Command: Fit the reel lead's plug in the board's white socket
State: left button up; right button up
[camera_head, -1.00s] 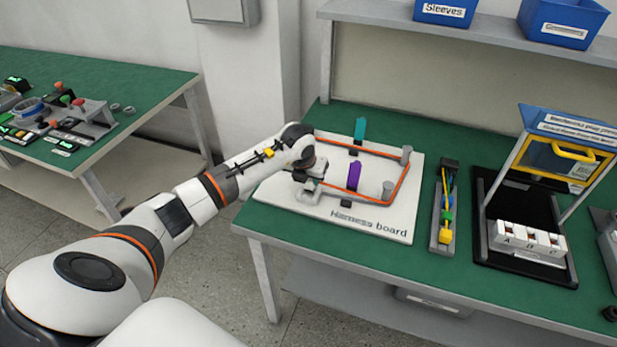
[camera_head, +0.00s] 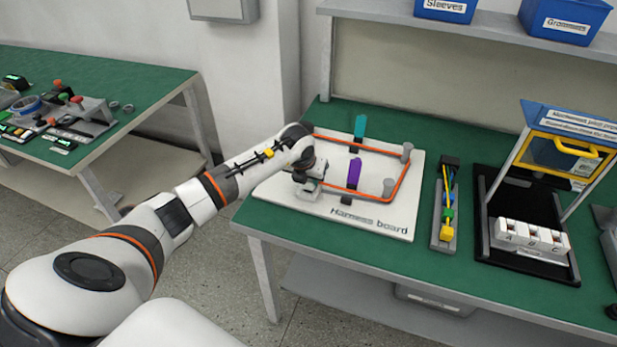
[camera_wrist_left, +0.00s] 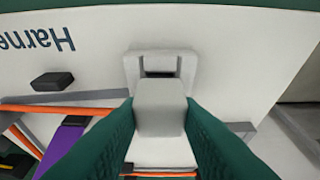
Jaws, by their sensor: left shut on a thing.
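The white harness board (camera_head: 408,228) lies on the green bench. In the left wrist view, the white socket (camera_wrist_left: 133,70) is a squared frame with a dark slot on the board. My left gripper (camera_wrist_left: 160,125) is shut on the pale grey plug (camera_wrist_left: 160,105), holding it between green fingers. The plug points at the slot and covers its lower part; I cannot tell whether its tip is inside. The orange lead (camera_head: 395,192) runs round the board's posts and shows under the plug in the wrist view. In the head view, my left gripper (camera_head: 308,184) hides the socket.
A purple piece (camera_head: 354,172) and a teal piece (camera_head: 360,128) stand on the board, with grey posts (camera_head: 406,152) at right. A narrow grey tray (camera_head: 436,228) of coloured parts and a black stand (camera_head: 515,262) are further right. A black block (camera_wrist_left: 52,81) is left of the socket.

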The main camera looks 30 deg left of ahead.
pick_arm(q)
jog(key=shift+f+b, duration=0.3)
jog(key=shift+f, duration=0.1)
jog(key=o, duration=1.1)
jog(key=b+v, duration=0.1)
jog(key=v, duration=1.1)
jog(key=shift+s, duration=0.1)
